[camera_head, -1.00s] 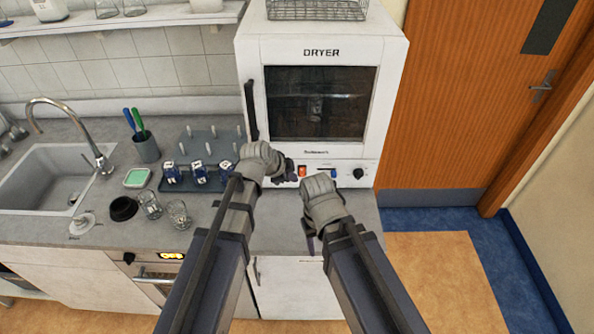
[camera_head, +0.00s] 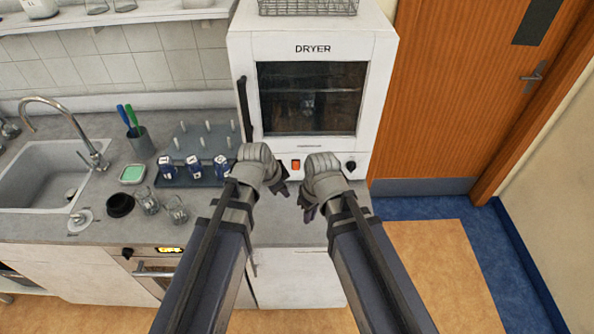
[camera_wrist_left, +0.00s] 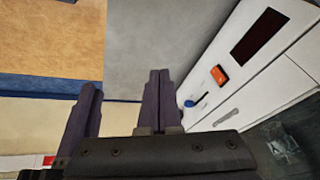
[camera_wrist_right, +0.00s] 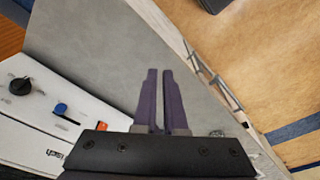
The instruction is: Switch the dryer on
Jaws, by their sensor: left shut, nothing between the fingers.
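The white dryer (camera_head: 384,100) stands on the counter, its door closed over a dark window. An orange switch (camera_head: 295,164) on its lower front panel shows between my grippers; the left wrist view also shows it (camera_wrist_left: 219,75), with a dark red display (camera_wrist_left: 259,37) and a blue lever (camera_wrist_left: 196,102). A black knob (camera_head: 350,166) is at the panel's right. My left gripper (camera_head: 281,189) is shut and empty, below and left of the switch, apart from it.
A blue rack (camera_head: 180,180) with several blue-and-white items stands left of my left gripper. Two glasses (camera_head: 177,210), a black bowl (camera_head: 120,205) and a sink (camera_head: 40,175) are farther left. A wire basket (camera_head: 310,7) sits on the dryer. The counter before the dryer is clear.

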